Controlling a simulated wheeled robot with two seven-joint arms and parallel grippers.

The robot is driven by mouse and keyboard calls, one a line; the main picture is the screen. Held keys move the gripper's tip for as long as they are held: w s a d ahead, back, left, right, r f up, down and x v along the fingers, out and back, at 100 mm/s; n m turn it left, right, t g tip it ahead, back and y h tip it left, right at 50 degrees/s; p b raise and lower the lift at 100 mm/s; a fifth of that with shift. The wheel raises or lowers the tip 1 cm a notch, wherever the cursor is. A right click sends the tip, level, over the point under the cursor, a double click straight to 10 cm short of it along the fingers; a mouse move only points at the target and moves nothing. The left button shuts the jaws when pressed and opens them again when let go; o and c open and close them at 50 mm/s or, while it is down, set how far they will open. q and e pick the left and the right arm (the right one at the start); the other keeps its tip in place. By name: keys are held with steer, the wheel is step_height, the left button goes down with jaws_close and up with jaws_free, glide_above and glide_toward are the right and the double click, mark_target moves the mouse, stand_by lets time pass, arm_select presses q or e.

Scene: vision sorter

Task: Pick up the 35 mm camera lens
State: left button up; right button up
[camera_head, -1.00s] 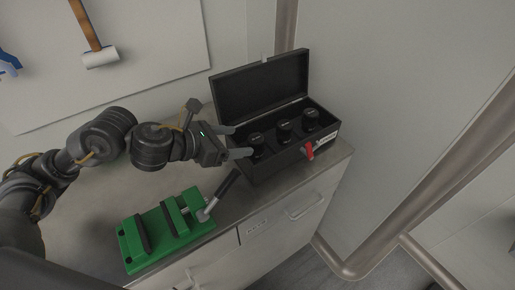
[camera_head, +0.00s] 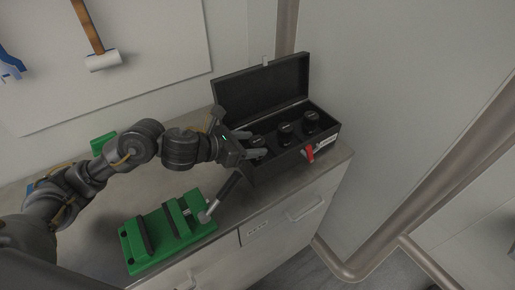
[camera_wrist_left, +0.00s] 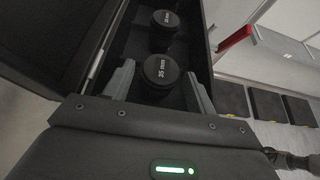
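The 35 mm lens, a black cylinder with white "35 mm" lettering on its cap, shows in the left wrist view (camera_wrist_left: 161,72). In the head view it is the leftmost lens (camera_head: 258,141) in the open black case (camera_head: 262,179). My left gripper (camera_head: 256,144) is at the case's left end. In the left wrist view its two fingers (camera_wrist_left: 160,88) are spread on either side of the lens, with visible gaps. The lens's lower part is hidden. My right gripper is not in view.
Two more black lenses (camera_head: 285,130) (camera_head: 311,118) stand in the case to the right. The raised lid (camera_head: 262,88) is behind them. A red latch (camera_head: 309,153) is on the case front. A green vise (camera_head: 165,232) with a handle stands nearby on the grey counter.

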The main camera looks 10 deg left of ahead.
arm_select(q)
steer(key=c, duration=0.8)
steer(key=shift+c, duration=0.2)
steer(key=shift+r, duration=0.15)
steer(key=shift+r, duration=0.5)
step_height(320, 180, up, 3)
steer(key=shift+f, duration=0.2)
steer(key=s+d+r+p, duration=0.3)
steer(key=s+r+p, duration=0.1)
steer(key=s+p, duration=0.2)
steer(key=s+d+r+p, duration=0.3)
steer(key=s+r+p, duration=0.2)
steer(key=p, duration=0.4)
steer(key=shift+s+d+p, duration=0.3)
steer(key=shift+s+d, duration=0.05)
steer(key=shift+s, duration=0.25)
